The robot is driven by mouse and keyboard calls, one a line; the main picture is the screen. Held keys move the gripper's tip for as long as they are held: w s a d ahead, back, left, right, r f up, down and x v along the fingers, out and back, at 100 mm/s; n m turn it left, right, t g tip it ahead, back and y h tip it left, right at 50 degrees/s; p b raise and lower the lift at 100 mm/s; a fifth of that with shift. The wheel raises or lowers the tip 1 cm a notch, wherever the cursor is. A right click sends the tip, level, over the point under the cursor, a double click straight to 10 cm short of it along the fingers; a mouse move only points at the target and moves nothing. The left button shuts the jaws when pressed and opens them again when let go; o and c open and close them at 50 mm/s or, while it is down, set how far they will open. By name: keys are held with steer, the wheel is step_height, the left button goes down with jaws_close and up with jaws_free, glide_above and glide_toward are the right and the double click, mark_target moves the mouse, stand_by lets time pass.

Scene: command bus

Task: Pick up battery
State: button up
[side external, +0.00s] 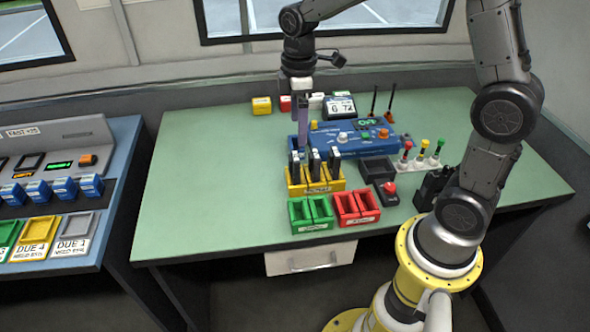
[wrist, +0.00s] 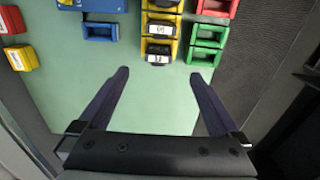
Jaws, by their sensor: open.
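Several upright black pieces with pale labels, which look like the batteries (side external: 315,162), stand in a yellow slotted holder (side external: 325,188) in the middle of the table. In the wrist view, a black-and-white battery (wrist: 158,52) sits in the nearest yellow slot, and another (wrist: 160,28) sits in the slot beyond it. My gripper (side external: 303,142) points down behind the yellow holder. In the wrist view my gripper (wrist: 160,75) has its fingers wide apart with only green tabletop between them. The nearest battery lies just beyond the fingertips, and nothing is held.
An empty blue slot (wrist: 100,31) is beside the yellow holder. Green bins (side external: 311,212) and red bins (side external: 356,207) stand at the front. A blue control panel (side external: 350,138) is behind. Small yellow (side external: 262,106) and red blocks lie at the back. The table's left side is clear.

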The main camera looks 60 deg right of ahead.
mark_target(295, 165)
step_height(295, 165, down, 8)
steer(key=shift+r, duration=0.1)
steer(key=shift+w+a+f, duration=0.1)
steer(key=shift+w+f, duration=0.1)
steer(key=shift+f, duration=1.25)
steer(key=shift+w+a+f, duration=0.1)
steer(key=shift+w+f, duration=0.05)
steer(key=shift+f, duration=1.3)
steer(key=c, duration=1.5)
steer(key=shift+r, duration=0.1)
steer(key=shift+c, duration=0.2)
step_height(295, 165, up, 10)
